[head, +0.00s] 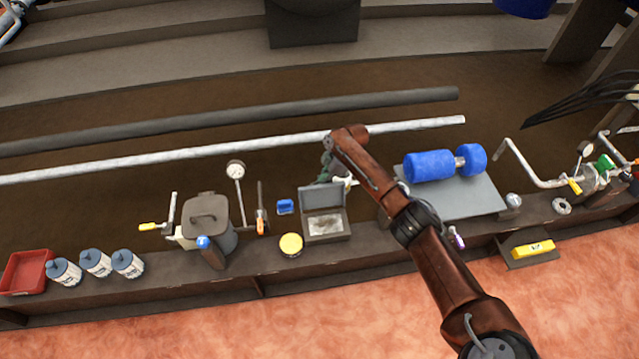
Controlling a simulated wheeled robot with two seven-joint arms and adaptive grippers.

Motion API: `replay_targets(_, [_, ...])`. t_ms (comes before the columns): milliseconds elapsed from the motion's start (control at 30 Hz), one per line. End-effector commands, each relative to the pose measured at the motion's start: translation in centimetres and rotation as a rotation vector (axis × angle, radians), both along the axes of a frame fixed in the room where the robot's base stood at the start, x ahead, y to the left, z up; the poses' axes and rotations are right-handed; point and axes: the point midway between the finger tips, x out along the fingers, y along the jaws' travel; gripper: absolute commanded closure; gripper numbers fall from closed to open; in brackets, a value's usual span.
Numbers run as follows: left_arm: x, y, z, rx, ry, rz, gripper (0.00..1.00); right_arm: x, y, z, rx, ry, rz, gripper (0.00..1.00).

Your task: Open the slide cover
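No part that I can clearly identify as the slide cover shows in the head view. A small grey box (326,226) with a raised lid (321,196) stands on the bench near the middle. My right arm reaches in from the lower right and bends down behind this box. My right gripper (338,176) is just behind the raised lid, close to a small white handle-like part (346,182). Its fingers are small and partly hidden, so I cannot tell whether they are open or touching anything. My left gripper is not in view.
A grey lidded pot (206,222), gauge (236,170), yellow round tin (291,244) and blue block (285,206) stand left of the box. A blue roller (430,166) lies on a grey plate (478,200) right of my arm. Several bottles and a red tray (24,270) are far left.

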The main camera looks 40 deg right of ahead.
Motion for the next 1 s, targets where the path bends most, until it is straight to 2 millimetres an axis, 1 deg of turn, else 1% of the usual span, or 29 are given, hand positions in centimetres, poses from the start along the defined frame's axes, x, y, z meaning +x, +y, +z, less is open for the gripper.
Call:
replay_targets(33, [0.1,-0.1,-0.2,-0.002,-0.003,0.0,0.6,0.3,-0.3,-0.1,-0.007,-0.008,-0.004,1.0])
replay_targets(467, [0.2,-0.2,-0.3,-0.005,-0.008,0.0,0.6,0.3,-0.5,0.0,-0.008,-0.011,-0.007,1.0])
replay_targets(500, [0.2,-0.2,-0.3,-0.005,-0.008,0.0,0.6,0.3,-0.5,0.0,-0.008,-0.011,-0.007,0.9])
replay_targets(600, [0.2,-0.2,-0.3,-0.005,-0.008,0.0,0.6,0.3,-0.5,-0.1,-0.007,-0.01,-0.007,0.84])
replay_targets(867, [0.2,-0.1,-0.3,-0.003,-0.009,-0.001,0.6,0.1,-0.4,-0.2,-0.005,-0.006,-0.008,0.84])
replay_targets(967, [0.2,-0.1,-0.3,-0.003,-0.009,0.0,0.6,-0.1,-0.7,0.4,-0.005,-0.006,-0.008,0.84])
replay_targets(1000, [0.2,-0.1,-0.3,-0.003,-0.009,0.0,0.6,-0.1,-0.9,0.9,-0.005,-0.009,-0.007,0.84])
